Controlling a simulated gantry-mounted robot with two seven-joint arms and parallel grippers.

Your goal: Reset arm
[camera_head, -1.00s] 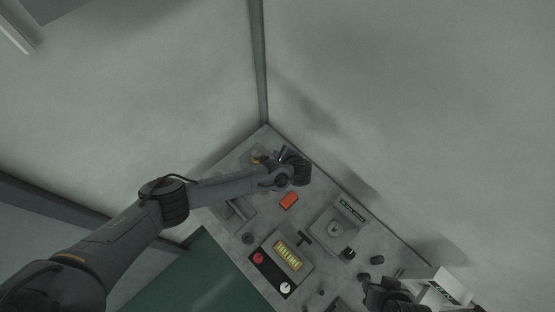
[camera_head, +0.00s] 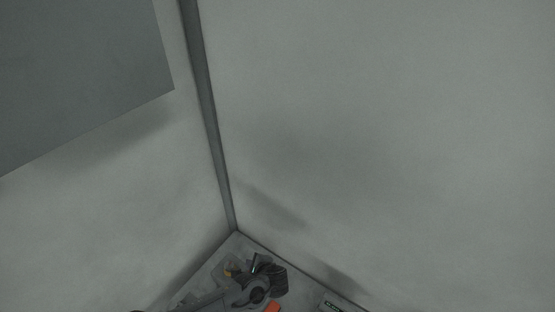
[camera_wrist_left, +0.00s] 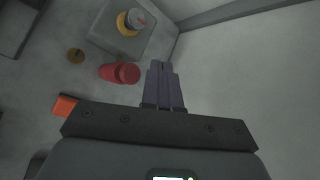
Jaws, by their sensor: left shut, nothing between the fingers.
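My left gripper (camera_head: 258,262) is low in the head view, over the far corner of the table (camera_head: 208,284). In the left wrist view its two dark fingers (camera_wrist_left: 162,84) are together, with nothing between them. A red cylinder (camera_wrist_left: 120,73) lies just left of the fingers, apart from them. My right gripper is outside both views.
An orange-red block (camera_wrist_left: 65,105) lies at left in the wrist view; part of it shows in the head view (camera_head: 272,307). Walls (camera_head: 370,130) rise behind the table.

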